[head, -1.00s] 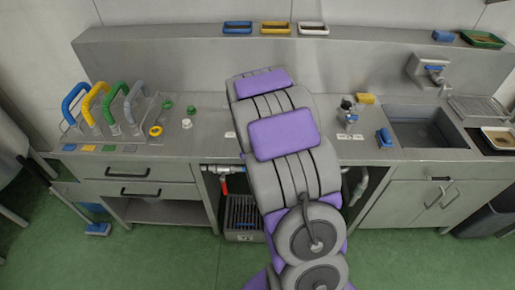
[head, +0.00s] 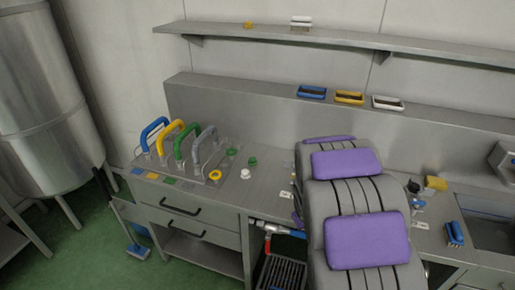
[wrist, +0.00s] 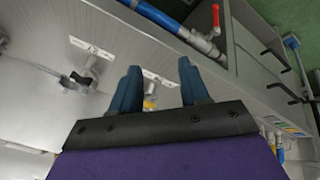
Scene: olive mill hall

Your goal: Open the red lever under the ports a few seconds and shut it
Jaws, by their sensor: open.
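The red lever (head: 267,244) hangs on a pipe valve under the front edge of the steel bench (head: 270,185), right of the drawers. It also shows in the wrist view (wrist: 215,17), upper right, beside a blue pipe (wrist: 160,17). Green caps (head: 252,162), a white cap (head: 246,174) and a yellow ring (head: 215,176) sit on the bench; I cannot tell which fittings are the ports. My gripper (wrist: 161,82) is open and empty in the wrist view, apart from the lever. In the head view my arm hides it.
Blue, yellow, green and grey handles (head: 181,143) stand on the bench at left. Brushes (head: 349,97) lie on the ledge behind. A dark grated crate (head: 279,274) stands under the bench near the lever. A steel tank (head: 42,100) is at far left, with green floor in front.

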